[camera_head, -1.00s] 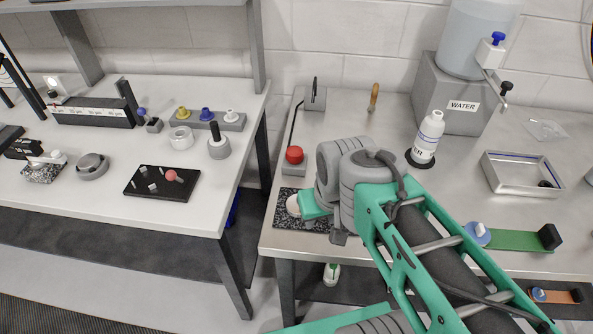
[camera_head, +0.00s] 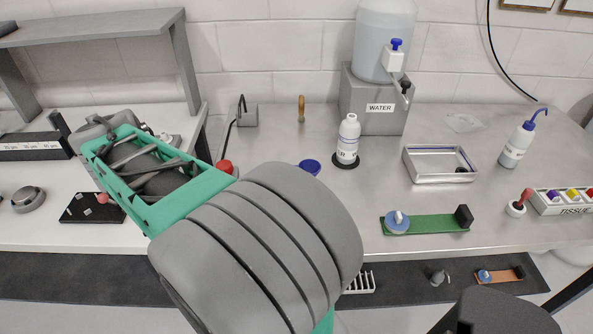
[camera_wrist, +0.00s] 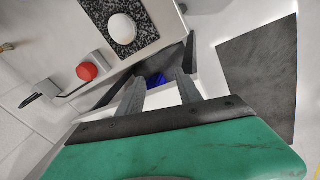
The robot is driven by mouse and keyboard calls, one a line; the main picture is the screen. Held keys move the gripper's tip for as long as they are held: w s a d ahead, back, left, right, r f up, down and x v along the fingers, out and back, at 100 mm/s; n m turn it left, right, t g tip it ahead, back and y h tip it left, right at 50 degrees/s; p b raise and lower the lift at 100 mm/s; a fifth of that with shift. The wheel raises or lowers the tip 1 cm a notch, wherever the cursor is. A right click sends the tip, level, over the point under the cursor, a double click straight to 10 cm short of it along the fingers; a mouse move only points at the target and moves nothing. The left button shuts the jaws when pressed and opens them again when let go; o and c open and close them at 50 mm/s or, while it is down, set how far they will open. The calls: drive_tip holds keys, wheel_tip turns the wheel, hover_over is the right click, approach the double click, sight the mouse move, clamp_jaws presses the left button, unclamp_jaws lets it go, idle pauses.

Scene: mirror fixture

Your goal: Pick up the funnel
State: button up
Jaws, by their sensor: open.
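No clear funnel shape shows that I can name with certainty. A small see-through item (camera_head: 463,122) lies on the steel bench right of the water dispenser; I cannot tell whether it is the funnel. My gripper (camera_wrist: 161,80) is open and empty in the wrist view, its two dark fingers apart. It points down over the gap beside the bench, with a blue thing (camera_wrist: 155,79) far below between the fingers. The bench (camera_head: 440,125) is partly covered by my arm.
A red knob (camera_wrist: 87,72) and a speckled plate (camera_wrist: 149,36) with a white dome (camera_wrist: 122,28) lie near my gripper. A white bottle (camera_head: 348,140), a water dispenser (camera_head: 372,103), a metal tray (camera_head: 410,168) and a wash bottle (camera_head: 517,145) stand on the bench.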

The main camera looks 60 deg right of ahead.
drive_tip(key=s+d+n+g+p, duration=0.1)
drive_tip(key=s+d+g, duration=0.15)
drive_tip(key=d, duration=0.95)
drive_tip(key=s+d+n+g, duration=0.15)
drive_tip(key=s+d, duration=0.25)
drive_tip(key=d, duration=0.8)
drive_tip(key=shift+n+g+y, duration=0.4)
drive_tip(key=shift+n+g, duration=0.05)
drive_tip(key=shift+g, duration=0.35)
drive_tip(key=s+d+f+b, duration=0.1)
drive_tip(key=s+d+f, duration=0.1)
drive_tip(key=s+f, duration=0.1)
drive_tip(key=s+d+f+b, duration=0.1)
drive_tip(key=s+d+f, duration=0.1)
drive_tip(key=d+f, duration=0.1)
drive_tip(key=s+d+f+b, duration=0.1)
drive_tip(key=s+d+f, duration=0.1)
drive_tip(key=s+f, duration=0.1)
drive_tip(key=shift+s+d+f, duration=0.2)
drive_tip(key=shift+s, duration=0.1)
drive_tip(key=shift+s+d+f, duration=0.1)
drive_tip(key=shift+s+f, duration=0.1)
drive_tip(key=shift+f, duration=0.2)
drive_tip(key=shift+c, duration=0.3)
clamp_jaws()
